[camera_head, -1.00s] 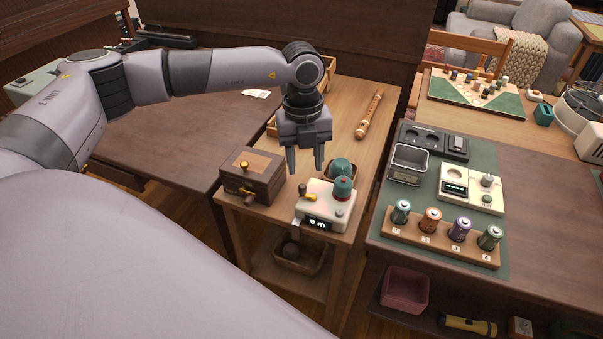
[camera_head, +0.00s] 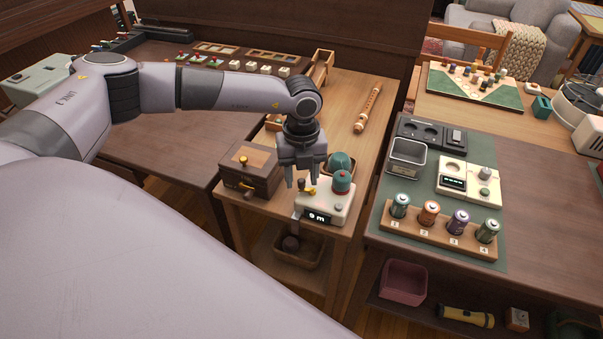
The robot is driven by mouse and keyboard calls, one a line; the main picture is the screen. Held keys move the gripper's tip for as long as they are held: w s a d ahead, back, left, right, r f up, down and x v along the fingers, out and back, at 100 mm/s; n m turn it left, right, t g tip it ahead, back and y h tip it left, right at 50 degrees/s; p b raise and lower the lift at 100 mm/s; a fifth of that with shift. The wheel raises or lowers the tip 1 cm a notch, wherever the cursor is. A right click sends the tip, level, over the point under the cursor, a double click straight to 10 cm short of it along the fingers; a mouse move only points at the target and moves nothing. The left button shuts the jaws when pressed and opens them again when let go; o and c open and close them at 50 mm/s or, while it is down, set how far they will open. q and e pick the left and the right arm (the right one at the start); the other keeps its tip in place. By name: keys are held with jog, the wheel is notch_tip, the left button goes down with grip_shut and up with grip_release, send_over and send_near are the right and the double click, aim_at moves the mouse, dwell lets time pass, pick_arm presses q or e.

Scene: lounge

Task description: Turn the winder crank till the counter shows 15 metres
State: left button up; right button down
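The winder is a white box (camera_head: 338,211) on the narrow wooden stand, with a red-banded green ball of yarn (camera_head: 341,182) on top. Its dark counter display (camera_head: 317,217) seems to read 9 m, though the digit is small. The gold crank (camera_head: 309,190) is at the winder's left end, partly hidden by my gripper. My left gripper (camera_head: 300,184) points down right over the crank, fingers apart on either side of its knob. I cannot tell whether they touch it. My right gripper is not in view.
A brown wooden box (camera_head: 248,172) with a small gold knob stands just left of the winder. A green ball (camera_head: 341,162) sits behind it. A wooden flute (camera_head: 368,108) lies farther back. A battery rack (camera_head: 440,235) is on the right table.

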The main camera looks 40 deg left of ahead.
pick_arm(q)
grip_shut()
jog(key=shift+w+m, duration=0.1)
jog(key=shift+m, duration=0.3)
jog(key=m, duration=0.2)
jog(key=w+m+b, duration=0.1)
jog(key=m, duration=0.1)
jog(key=shift+a+m, duration=0.1)
jog(key=shift+m, duration=0.2)
jog(key=m, duration=0.1)
jog(key=m+b, duration=0.1)
jog(key=m, duration=0.1)
jog(key=shift+w, duration=0.35)
jog(key=shift+w+m+b, duration=0.2)
jog(key=shift+m+b, duration=0.25)
jog(key=shift+m, duration=0.75)
jog(key=shift+r, duration=0.1)
jog(key=shift+o, duration=0.3)
grip_release()
